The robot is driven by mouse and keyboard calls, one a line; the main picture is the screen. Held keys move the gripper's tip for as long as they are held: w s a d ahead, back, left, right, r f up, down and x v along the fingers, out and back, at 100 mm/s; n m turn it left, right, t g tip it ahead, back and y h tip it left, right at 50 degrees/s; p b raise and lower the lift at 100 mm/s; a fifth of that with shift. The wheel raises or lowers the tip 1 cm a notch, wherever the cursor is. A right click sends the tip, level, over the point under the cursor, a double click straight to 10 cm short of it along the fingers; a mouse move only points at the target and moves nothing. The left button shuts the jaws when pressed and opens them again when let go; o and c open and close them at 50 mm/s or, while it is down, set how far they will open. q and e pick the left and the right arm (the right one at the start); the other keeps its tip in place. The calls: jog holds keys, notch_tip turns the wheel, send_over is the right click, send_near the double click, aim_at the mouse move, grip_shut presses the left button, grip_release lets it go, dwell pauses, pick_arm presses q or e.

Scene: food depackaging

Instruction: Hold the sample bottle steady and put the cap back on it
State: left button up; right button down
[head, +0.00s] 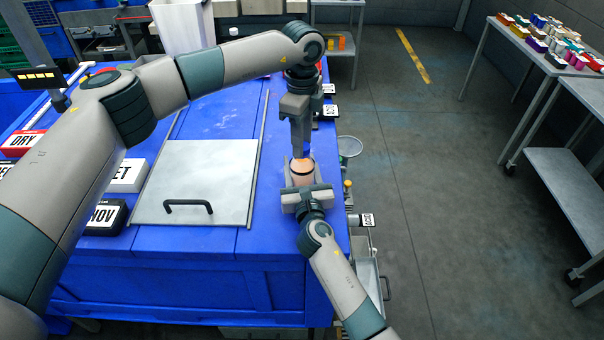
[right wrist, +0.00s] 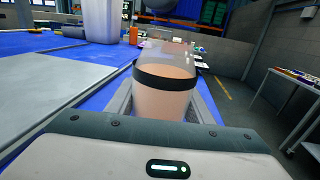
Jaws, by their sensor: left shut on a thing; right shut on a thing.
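The sample bottle (head: 302,174) stands upright near the right edge of the blue table, peach-coloured with a black band. In the right wrist view the bottle (right wrist: 162,98) fills the middle, clear above the band. My right gripper (head: 306,190) comes in from the front and is shut around the bottle, with a finger on each side. My left gripper (head: 301,150) points down directly over the bottle's top and is shut. The cap between its fingers is hidden from the head view, and I cannot tell whether it touches the bottle.
A metal plate with a black handle (head: 188,206) lies on the blue table (head: 190,244) to the left. Labelled boxes, one reading DRY (head: 22,142), stand further left. A white bin (head: 183,28) stands behind. A side table (head: 570,60) with coloured blocks is far right.

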pick_arm(q)
jog(key=m, duration=0.5)
jog(key=shift+m, duration=0.4)
jog(key=m, duration=1.1)
jog(key=shift+m, duration=0.4)
jog(key=m, duration=0.5)
jog(key=shift+m, duration=0.4)
jog(key=m, duration=1.2)
jog(key=shift+f, duration=0.1)
jog(key=m, duration=0.5)
jog(key=shift+m, duration=0.4)
jog(key=m, duration=0.5)
jog(key=shift+m, duration=0.3)
jog(key=o, duration=1.3)
jog(key=shift+c, duration=0.2)
